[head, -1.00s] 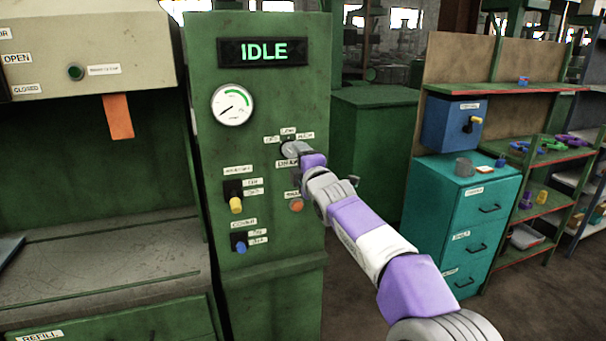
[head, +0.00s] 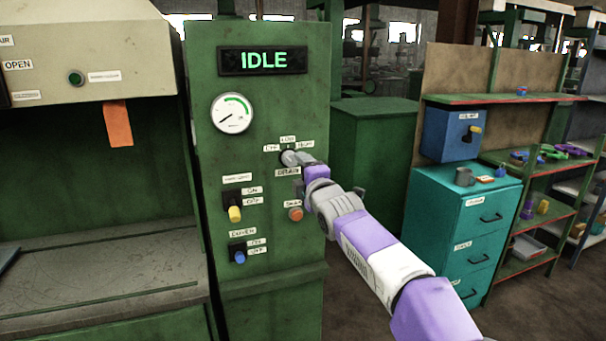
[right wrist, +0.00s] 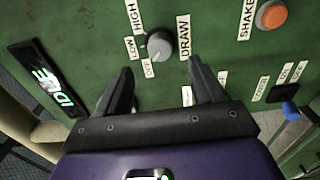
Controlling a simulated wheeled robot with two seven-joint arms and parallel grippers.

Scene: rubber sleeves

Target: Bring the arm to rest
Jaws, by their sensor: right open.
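My right gripper (right wrist: 161,80) is open and empty in the right wrist view. Its two dark fingers point at a grey round knob (right wrist: 160,45) on the green panel. The knob lies beyond the gap between the fingertips and looks clear of them. Labels LOW, HIGH and DRAW stand around it. In the head view my right arm reaches in from the lower right, with its gripper (head: 300,160) close to the knob and partly covering it. The green control cabinet (head: 265,280) shows IDLE on its display (head: 262,60). My left gripper is out of view.
Below are a yellow switch (head: 235,214), a blue switch (head: 239,257) and an orange button (head: 295,214). A hooded bench (head: 100,265) stands left. A teal drawer cabinet (head: 465,225) and shelves stand right. Open floor lies between the cabinets.

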